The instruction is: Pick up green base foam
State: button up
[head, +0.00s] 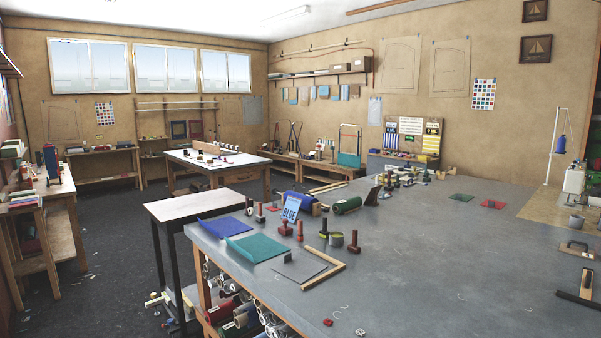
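Several green things lie on the large grey table (450,250). A small flat dark green pad (461,197) lies on its far right part, beside a similar red pad (492,204). A teal-green sheet (258,247) lies near the left front edge, and a dark green roll (347,205) lies farther back. I cannot tell for sure which is the green base foam; the small pad looks closest to a base. My gripper is not in view.
A blue sheet (222,227), a wooden frame (322,268), stamps and a "BLUE" sign (291,208) crowd the table's left part. A wooden-handled tool (579,286) lies at the right. The middle and right front are mostly clear. A narrow side table (195,204) adjoins the left edge.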

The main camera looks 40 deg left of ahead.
aim_at(31, 193)
jog(key=u, duration=2.9)
jog(key=i+j+z, duration=0.1)
jog(key=i+z, duration=0.25)
jog(key=i, duration=0.6)
jog(key=i+z, duration=0.2)
jog(key=i, duration=0.95)
jog(key=i+l+u, duration=0.1)
jog(key=i+u, duration=0.3)
jog(key=i, duration=0.75)
jog(key=i+l+u, duration=0.1)
jog(key=i+u, duration=0.2)
jog(key=i, duration=0.85)
